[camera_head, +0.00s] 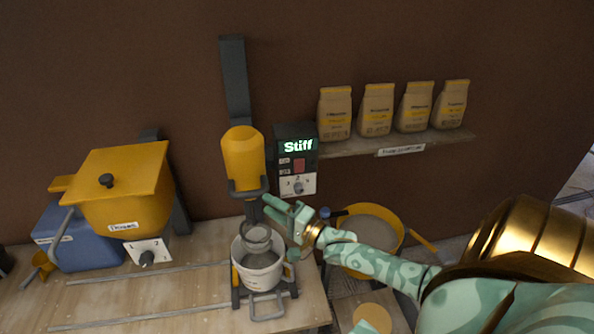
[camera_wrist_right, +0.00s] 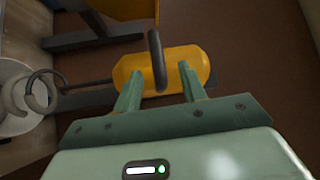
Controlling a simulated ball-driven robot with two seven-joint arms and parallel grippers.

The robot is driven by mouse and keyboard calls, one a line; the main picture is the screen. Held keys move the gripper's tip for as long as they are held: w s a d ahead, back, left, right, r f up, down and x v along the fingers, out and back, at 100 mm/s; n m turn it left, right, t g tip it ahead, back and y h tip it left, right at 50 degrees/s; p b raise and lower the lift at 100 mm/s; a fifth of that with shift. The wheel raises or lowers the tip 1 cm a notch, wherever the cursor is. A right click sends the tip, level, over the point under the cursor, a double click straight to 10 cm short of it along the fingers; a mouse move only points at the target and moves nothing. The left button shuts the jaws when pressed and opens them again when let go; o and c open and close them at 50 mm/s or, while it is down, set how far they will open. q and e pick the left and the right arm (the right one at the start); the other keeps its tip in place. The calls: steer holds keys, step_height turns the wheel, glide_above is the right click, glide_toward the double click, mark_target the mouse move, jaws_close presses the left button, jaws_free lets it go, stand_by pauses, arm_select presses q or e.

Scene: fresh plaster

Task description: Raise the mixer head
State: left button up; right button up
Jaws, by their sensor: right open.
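The mixer head (camera_head: 243,157) is a yellow cylinder on a dark upright rail (camera_head: 234,75) on the wall, with a dark handle (camera_head: 248,190) at its lower front. Its shaft and ring-shaped whisk (camera_head: 257,238) reach down into the mouth of a white bucket (camera_head: 262,272). My right gripper (camera_head: 277,206) is open, just right of and below the handle. In the right wrist view the open gripper (camera_wrist_right: 160,82) faces the yellow mixer head (camera_wrist_right: 130,70). The dark handle (camera_wrist_right: 157,62) lies between the fingertips, with no firm contact visible.
A control box (camera_head: 297,160) reading "Stiff" is right of the mixer. Several paper bags stand on a shelf (camera_head: 400,143). A yellow hopper (camera_head: 125,195) and blue box (camera_head: 85,240) are left on the bench (camera_head: 150,300). A yellow tub (camera_head: 345,216) is behind my right forearm.

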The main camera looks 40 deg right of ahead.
steer(key=v, duration=0.8)
steer(key=shift+s+b, duration=0.25)
steer(key=shift+b, duration=0.1)
steer(key=shift+d, duration=0.1)
